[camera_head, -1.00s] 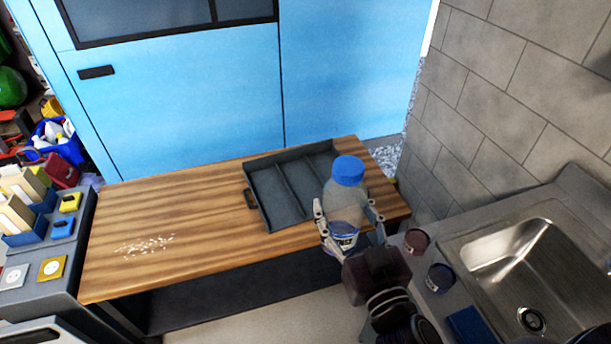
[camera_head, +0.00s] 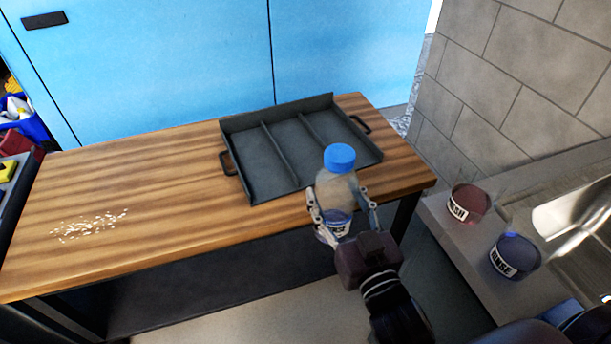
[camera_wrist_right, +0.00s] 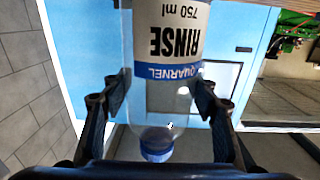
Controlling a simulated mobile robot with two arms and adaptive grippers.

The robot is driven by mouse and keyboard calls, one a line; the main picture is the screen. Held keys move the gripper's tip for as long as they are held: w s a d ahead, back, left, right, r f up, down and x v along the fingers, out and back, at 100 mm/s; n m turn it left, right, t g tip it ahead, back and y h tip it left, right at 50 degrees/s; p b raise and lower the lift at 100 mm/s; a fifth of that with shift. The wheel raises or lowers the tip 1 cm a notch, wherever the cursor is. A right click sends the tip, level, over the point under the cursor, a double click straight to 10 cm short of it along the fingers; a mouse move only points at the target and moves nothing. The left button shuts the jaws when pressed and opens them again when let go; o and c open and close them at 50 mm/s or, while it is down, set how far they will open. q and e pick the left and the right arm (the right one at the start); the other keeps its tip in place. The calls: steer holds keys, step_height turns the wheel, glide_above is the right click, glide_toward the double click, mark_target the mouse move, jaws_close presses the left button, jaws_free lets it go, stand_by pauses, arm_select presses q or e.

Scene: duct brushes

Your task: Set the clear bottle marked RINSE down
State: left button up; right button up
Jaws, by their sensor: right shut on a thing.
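The clear bottle marked RINSE (camera_head: 336,190) has a blue cap and stands roughly upright in my right gripper (camera_head: 341,203). In the head view it overlaps the front right edge of the wooden table. I cannot tell whether its base touches anything. In the right wrist view the bottle (camera_wrist_right: 167,62) shows its RINSE 750 ml label upside down between the two fingers (camera_wrist_right: 160,105) of the right gripper, which is shut on it. My left gripper is in neither view.
A dark tray (camera_head: 251,190) with dividers lies on the wooden table (camera_head: 150,200), just behind the bottle. White grains (camera_head: 90,225) lie at the table's left. A red tub (camera_head: 468,203) and a blue tub (camera_head: 514,257) stand by the sink (camera_head: 575,220). The table's middle left is clear.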

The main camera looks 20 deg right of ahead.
steer(key=w+f+b, duration=0.2)
steer(key=f, duration=0.1)
steer(key=w+f+b, duration=0.1)
steer(key=f, duration=0.1)
steer(key=shift+w+a+f+b, duration=0.1)
steer(key=shift+w+a+b, duration=0.05)
steer(key=shift+w+b, duration=0.2)
steer(key=w+d+r, duration=0.1)
steer(key=w+r, duration=0.3)
steer(key=w, duration=0.7)
steer(key=w+r, duration=0.5)
steer(key=w, duration=0.5)
steer(key=w+d+r+m+h, duration=0.1)
steer(key=w+d+r+h, duration=0.15)
steer(key=w+r, duration=0.55)
arm_select(q)
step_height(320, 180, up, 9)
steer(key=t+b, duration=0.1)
steer(key=b, duration=0.1)
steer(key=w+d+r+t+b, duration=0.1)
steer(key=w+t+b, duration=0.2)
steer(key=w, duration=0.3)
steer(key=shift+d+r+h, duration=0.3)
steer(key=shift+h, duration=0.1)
arm_select(e)
step_height(320, 180, down, 19)
steer(key=shift+s+d+y, duration=0.35)
arm_select(q)
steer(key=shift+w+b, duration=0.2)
steer(key=shift+b, duration=0.1)
